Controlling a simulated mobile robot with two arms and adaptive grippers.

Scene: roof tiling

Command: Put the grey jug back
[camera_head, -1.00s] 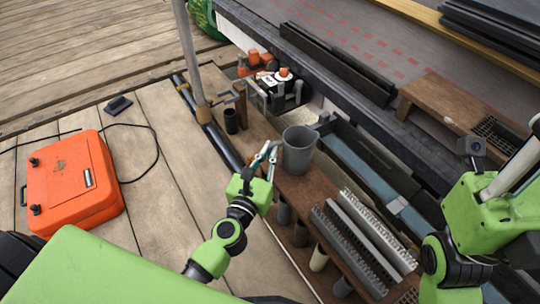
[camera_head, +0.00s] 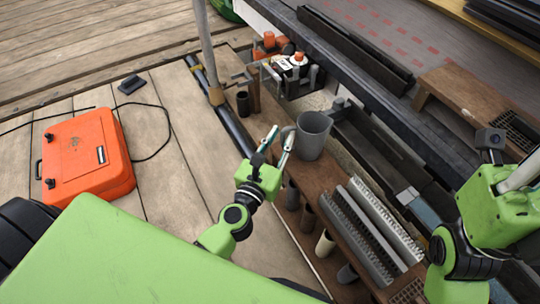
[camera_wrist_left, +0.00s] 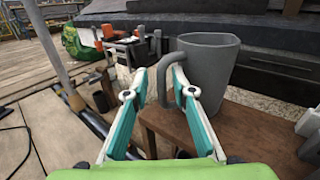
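The grey jug (camera_head: 313,137) stands upright on the brown wooden shelf (camera_head: 325,175). In the left wrist view the jug (camera_wrist_left: 207,72) shows its handle on its left side, toward my gripper. My left gripper (camera_head: 277,138) is just left of the jug, with its fingers apart. In the left wrist view the fingertips of the left gripper (camera_wrist_left: 160,75) are spread, with the jug's handle near the gap between them. I cannot tell whether a finger touches the handle. My right arm shows at the right edge, but its fingers are not in view.
Grey ridged strips (camera_head: 372,225) lie on the shelf nearer me. Dark cups (camera_head: 243,103) and an orange-and-black tool holder (camera_head: 290,72) are farther along. An orange case (camera_head: 85,157) lies on the plank floor. The dark roof edge (camera_head: 350,70) rises behind the jug.

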